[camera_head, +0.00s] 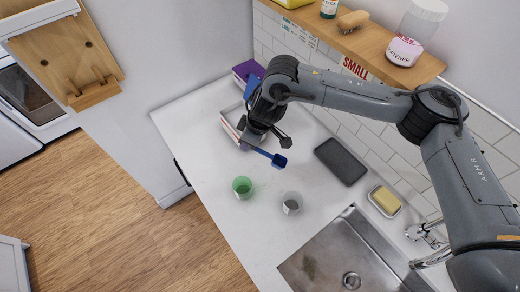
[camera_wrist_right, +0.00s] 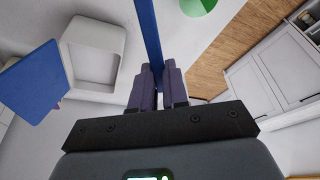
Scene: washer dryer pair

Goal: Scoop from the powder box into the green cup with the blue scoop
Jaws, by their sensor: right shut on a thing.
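The blue scoop (camera_head: 280,161) is held by its handle in my right gripper (camera_head: 248,143). Its bowl sticks out above the counter, to the upper right of the green cup. The long blue handle (camera_wrist_right: 148,45) rises between the closed fingers (camera_wrist_right: 152,82) in the right wrist view. The green cup (camera_head: 242,187) stands upright on the counter, apart from the scoop; part of it shows at the top of the wrist view (camera_wrist_right: 198,5). I cannot see what the scoop bowl holds. My left gripper is out of view.
A clear cup with grey contents (camera_head: 292,204) stands right of the green cup. A dark flat tray (camera_head: 340,161), a yellow sponge in a dish (camera_head: 385,200) and the sink (camera_head: 335,255) lie to the right. A purple box (camera_head: 247,70) stands behind; a shelf (camera_head: 365,45) overhangs.

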